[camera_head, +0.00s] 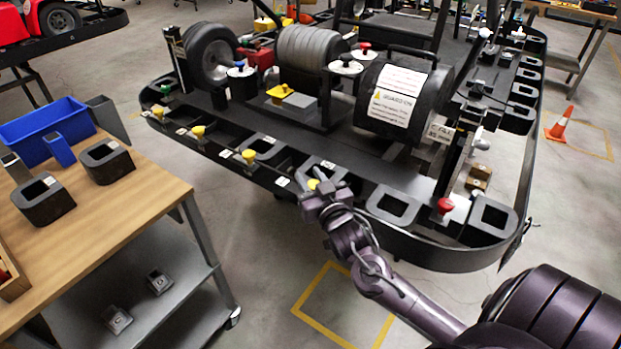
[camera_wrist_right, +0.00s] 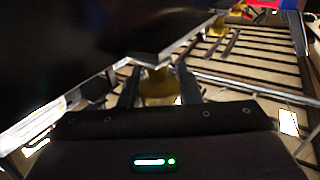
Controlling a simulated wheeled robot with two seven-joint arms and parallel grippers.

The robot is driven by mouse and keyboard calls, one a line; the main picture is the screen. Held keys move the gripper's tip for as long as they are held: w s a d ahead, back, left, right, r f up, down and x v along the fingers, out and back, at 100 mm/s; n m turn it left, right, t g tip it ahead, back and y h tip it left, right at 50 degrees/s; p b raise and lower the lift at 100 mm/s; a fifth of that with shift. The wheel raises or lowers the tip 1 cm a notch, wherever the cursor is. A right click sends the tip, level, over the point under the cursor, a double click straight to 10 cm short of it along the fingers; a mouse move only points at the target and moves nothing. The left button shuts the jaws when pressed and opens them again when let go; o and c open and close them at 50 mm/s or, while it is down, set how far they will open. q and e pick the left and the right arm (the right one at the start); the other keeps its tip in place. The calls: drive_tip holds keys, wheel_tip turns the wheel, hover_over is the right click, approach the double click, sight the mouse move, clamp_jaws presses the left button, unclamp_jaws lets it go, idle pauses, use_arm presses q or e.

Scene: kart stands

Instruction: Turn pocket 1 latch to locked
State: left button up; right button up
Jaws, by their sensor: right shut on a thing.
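My right gripper (camera_head: 318,188) reaches the front rim of the black kart stand (camera_head: 400,237). It is shut on a yellow latch knob (camera_head: 313,184), mostly hidden by the fingers. In the right wrist view the yellow knob (camera_wrist_right: 156,86) sits between the two dark fingers, under a dark blurred edge. More yellow knobs stand along the rim to the left, one here (camera_head: 249,156) and one here (camera_head: 198,131). I cannot read which pocket is number 1, nor the latch's exact angle. My left gripper is not in view.
Open rim pockets (camera_head: 393,204) and a red knob (camera_head: 445,206) lie right of the gripper. A black drum (camera_head: 398,105) with a guard label stands behind. A wooden table (camera_head: 120,205) with a blue bin (camera_head: 45,128) is at left. Floor before the stand is clear.

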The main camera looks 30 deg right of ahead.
drive_tip(key=shift+d+m+g+h+p, duration=0.2)
drive_tip(key=shift+m+g+h, duration=0.15)
drive_tip(key=shift+m+h, duration=0.55)
drive_tip(key=shift+d+m+g+h+p, duration=0.15)
drive_tip(key=shift+m+g+h, duration=0.3)
drive_tip(key=shift+h, duration=0.75)
drive_tip(key=shift+a, duration=0.1)
drive_tip(key=o, duration=1)
drive_tip(key=shift+s, duration=0.1)
drive_tip(key=b+v, duration=0.1)
drive_tip(key=v, duration=0.6)
drive_tip(key=shift+s+a, duration=0.1)
drive_tip(key=shift+s, duration=0.25)
drive_tip(key=shift+f, duration=0.1)
